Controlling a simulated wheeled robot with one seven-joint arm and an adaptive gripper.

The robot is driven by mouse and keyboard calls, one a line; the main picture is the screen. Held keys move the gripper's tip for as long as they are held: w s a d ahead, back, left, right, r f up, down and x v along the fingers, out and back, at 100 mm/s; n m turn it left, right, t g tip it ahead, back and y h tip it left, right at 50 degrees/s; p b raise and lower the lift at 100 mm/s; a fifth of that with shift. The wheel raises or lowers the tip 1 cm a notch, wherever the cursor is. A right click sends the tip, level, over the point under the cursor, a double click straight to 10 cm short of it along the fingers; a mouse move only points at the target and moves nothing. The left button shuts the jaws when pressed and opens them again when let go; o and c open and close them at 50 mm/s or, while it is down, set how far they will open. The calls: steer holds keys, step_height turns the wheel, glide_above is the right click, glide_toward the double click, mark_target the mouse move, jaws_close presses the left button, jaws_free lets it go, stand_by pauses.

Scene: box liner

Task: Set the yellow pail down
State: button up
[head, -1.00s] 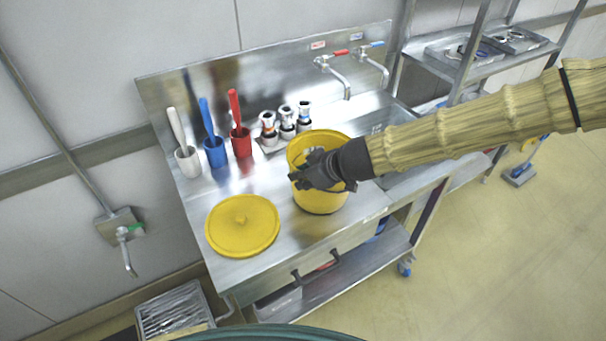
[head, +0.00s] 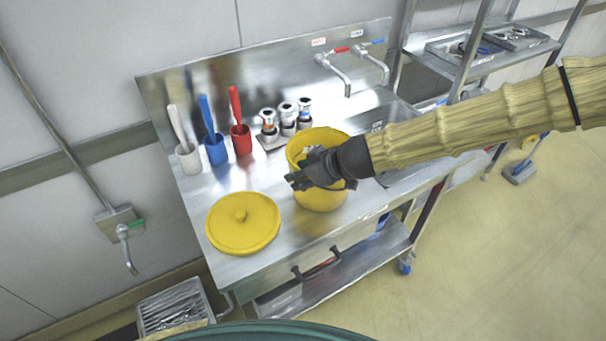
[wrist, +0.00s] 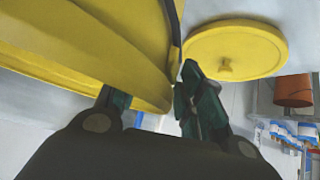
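The yellow pail (head: 325,195) stands upright at the counter's middle, left of the sink. I cannot tell whether its base touches the steel. In the wrist view the pail's yellow wall (wrist: 90,40) passes between my gripper's fingers (wrist: 152,95). The left finger's tip is hidden by the wall, and the right finger lies close beside it. The dark strip along the pail's edge looks like its bail. A yellow lid (head: 243,235) with a knob lies flat to the left, apart from the pail.
The steel counter (head: 285,235) is clear between lid and front edge. White, blue and red cups with brushes (head: 241,139) stand behind, beside several silver-topped bottles (head: 287,126). Taps (head: 340,75) overhang the right side.

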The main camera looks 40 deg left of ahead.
steer(key=b+v, duration=0.2)
steer(key=v, duration=1)
steer(key=shift+b, duration=0.4)
steer(key=s+d+f+m+g+h, duration=0.1)
steer(key=s+d+f+m, duration=0.25)
steer(key=d+f, duration=0.55)
steer(key=s+d+f+m, duration=0.3)
steer(key=d+f+m, duration=0.3)
steer(key=f, duration=0.6)
steer(key=s+d+f+m+g+h, duration=0.1)
steer(key=s+d+f+m, duration=0.2)
steer(key=d+f, duration=0.65)
steer(key=s+d+f+m+h, duration=0.2)
steer(key=s+d+f, duration=0.2)
steer(key=d, duration=0.4)
steer(key=s+d+f+m+h, duration=0.2)
steer(key=s+d+f, duration=0.1)
steer(key=d, duration=0.6)
steer(key=s+d+f+m+t+h, duration=0.1)
steer(key=s+d+f, duration=0.3)
steer(key=d, duration=0.5)
steer(key=shift+s+f+m+h, duration=0.3)
steer(key=shift+f+m+h, duration=0.25)
steer(key=shift+h, duration=0.35)
steer(key=shift+d, duration=0.1)
